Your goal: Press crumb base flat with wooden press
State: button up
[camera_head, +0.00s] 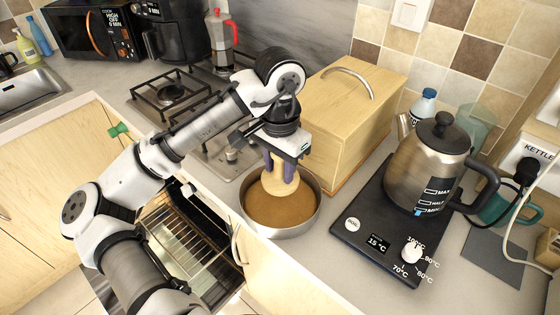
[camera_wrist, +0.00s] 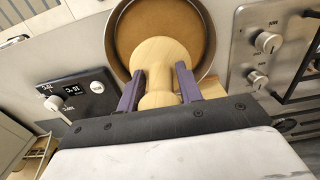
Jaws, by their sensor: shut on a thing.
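A round metal pan (camera_head: 308,221) stands on the counter in front of a wooden box. The brown crumb base (camera_head: 287,209) covers its bottom and looks mostly level; it also shows in the wrist view (camera_wrist: 143,25). The pale wooden press (camera_head: 279,186) has a round disc and a narrower handle, seen in the wrist view (camera_wrist: 163,60). My gripper (camera_head: 281,165) points down over the pan, its purple fingers shut on the press handle. The disc is over the back part of the base; I cannot tell whether it touches the crumbs.
A wooden bread box (camera_head: 345,110) stands close behind the pan. A kettle (camera_head: 430,165) on a black base (camera_head: 385,235) is to the right. A gas hob (camera_head: 185,95) lies to the left, and an oven (camera_head: 185,240) is open below the counter.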

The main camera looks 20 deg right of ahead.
aim_at(280, 185)
jog(key=shift+f+b, duration=1.35)
jog(key=shift+f, duration=1.6)
jog(key=shift+f+p, duration=0.3)
jog(key=shift+p, duration=0.4)
jog(key=shift+f+b, duration=0.3)
jog(key=shift+f, duration=0.2)
dwell(0.4)
jog(key=shift+r, duration=0.1)
notch_tip(280, 185, up, 5)
jog(key=p, duration=0.5)
jog(key=shift+r, duration=0.9)
jog(key=shift+w+r, duration=0.1)
jog(key=shift+r, duration=2.4)
